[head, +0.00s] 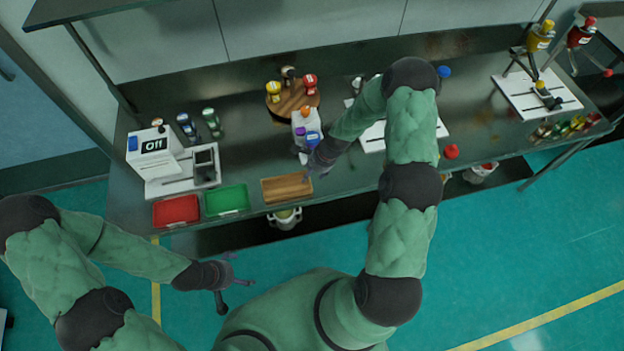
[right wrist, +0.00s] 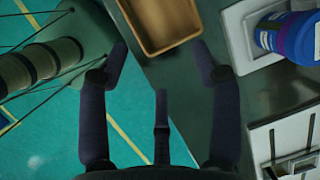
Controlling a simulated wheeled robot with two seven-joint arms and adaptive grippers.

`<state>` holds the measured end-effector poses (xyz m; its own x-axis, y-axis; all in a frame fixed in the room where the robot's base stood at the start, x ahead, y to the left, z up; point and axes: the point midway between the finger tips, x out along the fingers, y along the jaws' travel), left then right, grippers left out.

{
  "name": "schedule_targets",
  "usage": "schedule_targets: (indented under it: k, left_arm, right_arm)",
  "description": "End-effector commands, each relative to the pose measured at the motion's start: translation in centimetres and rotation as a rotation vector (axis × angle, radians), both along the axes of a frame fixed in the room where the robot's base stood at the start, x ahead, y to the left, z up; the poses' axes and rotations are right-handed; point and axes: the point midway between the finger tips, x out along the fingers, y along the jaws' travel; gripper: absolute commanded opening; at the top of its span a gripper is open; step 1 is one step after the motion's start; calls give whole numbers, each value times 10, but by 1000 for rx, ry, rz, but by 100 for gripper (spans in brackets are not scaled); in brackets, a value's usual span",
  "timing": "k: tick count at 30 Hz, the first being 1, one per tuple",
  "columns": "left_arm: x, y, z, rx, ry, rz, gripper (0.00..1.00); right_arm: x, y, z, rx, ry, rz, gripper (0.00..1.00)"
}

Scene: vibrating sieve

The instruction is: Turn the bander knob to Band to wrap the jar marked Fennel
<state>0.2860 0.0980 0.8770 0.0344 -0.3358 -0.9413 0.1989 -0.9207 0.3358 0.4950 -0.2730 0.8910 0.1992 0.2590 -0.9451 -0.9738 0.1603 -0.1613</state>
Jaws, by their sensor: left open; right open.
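A white machine with a display reading "Off" (head: 155,146) stands at the left of the bench; it appears to be the bander. Several lidded jars stand about, but no label reading Fennel is legible. My left gripper (head: 236,281) is open and empty over the floor, in front of the bench. My right gripper (head: 318,165) is above the bench beside the purple- and blue-lidded jars; in the right wrist view its fingers (right wrist: 162,58) are open and empty.
A red tray (head: 176,211), a green tray (head: 227,200) and a wooden tray (head: 287,188) line the bench's front edge. A round wooden stand (head: 292,101) holds several jars. A blue-lidded jar (right wrist: 290,38) sits on a pale stand. Two tripods stand at far right.

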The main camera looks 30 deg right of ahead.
Motion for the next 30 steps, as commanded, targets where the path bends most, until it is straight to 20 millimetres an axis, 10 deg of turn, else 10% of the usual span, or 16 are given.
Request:
schedule_targets:
  k: [30]
  left_arm:
    - [0, 0, -11, 0, 0, 0, 100]
  right_arm:
    - [-22, 25, -21, -18, -18, 159, 64]
